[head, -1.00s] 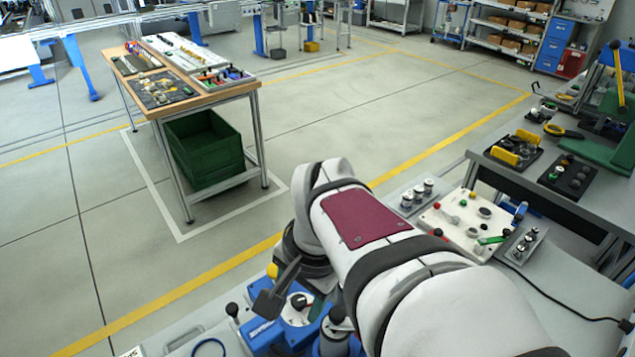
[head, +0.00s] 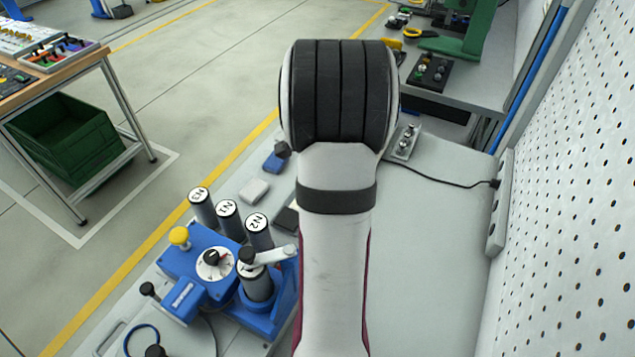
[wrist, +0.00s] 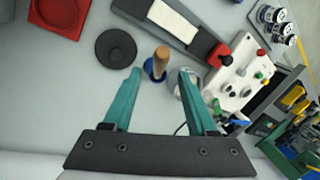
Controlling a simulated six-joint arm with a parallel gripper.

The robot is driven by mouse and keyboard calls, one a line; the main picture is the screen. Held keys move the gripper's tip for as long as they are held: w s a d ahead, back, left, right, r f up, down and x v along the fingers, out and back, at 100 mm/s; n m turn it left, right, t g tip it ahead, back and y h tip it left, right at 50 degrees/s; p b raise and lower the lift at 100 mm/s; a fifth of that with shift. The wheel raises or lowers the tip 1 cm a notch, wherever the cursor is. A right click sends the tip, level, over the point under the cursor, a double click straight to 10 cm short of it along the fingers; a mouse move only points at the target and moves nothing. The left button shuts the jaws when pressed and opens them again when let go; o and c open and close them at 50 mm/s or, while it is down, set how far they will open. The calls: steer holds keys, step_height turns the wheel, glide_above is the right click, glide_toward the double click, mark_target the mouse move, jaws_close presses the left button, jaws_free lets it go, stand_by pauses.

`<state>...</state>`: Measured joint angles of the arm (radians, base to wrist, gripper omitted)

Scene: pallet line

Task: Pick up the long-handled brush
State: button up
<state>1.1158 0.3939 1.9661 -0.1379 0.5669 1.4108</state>
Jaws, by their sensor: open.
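In the wrist view, my gripper (wrist: 159,72) is open, with its two teal fingers apart and nothing held. A thing with a wooden handle (wrist: 161,56) and a blue base stands on the light bench top, seen between and just beyond the fingertips. It may be the long-handled brush, but its bristles are not visible and I cannot tell for sure. I cannot tell how far the fingertips are above it. In the head view, my arm hides my gripper and I do not see the brush.
Near the handle in the wrist view are a black disc (wrist: 115,48), a red tray (wrist: 83,27), a long black-and-white thing with a red end (wrist: 218,54) and a white knobbed panel (wrist: 224,78). A blue device (head: 187,257) stands left of my arm. A perforated wall (head: 580,170) bounds the right.

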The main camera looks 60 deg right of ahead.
steer(key=x, duration=0.5)
steer(key=shift+s+f, duration=0.1)
jaws_close()
